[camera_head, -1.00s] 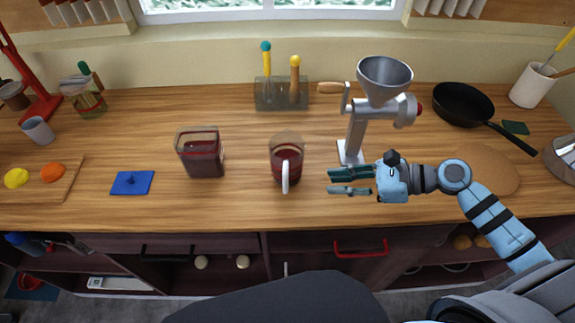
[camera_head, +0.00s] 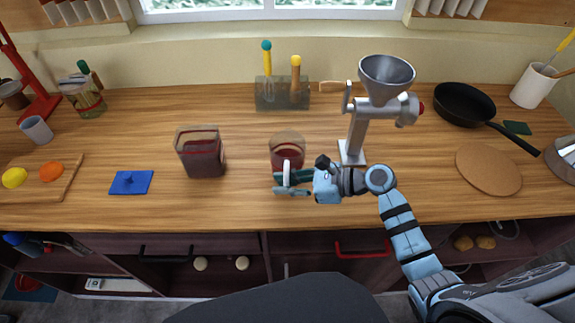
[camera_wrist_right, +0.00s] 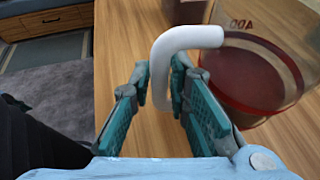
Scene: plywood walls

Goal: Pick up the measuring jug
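The measuring jug (camera_head: 287,144) is a clear cup holding dark red contents, standing upright on the counter with its white handle facing the front. It also shows in the right wrist view (camera_wrist_right: 262,75). My right gripper (camera_head: 279,184) is at the handle, reaching in from the right. Contact cannot be told. My left gripper is not in view.
A square clear container (camera_head: 201,155) with dark contents stands left of the jug. A metal grinder (camera_head: 357,130) stands behind right. A blue lid (camera_head: 131,183) lies further left, and a round cork mat (camera_head: 489,168) lies right. Counter between lid and container is clear.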

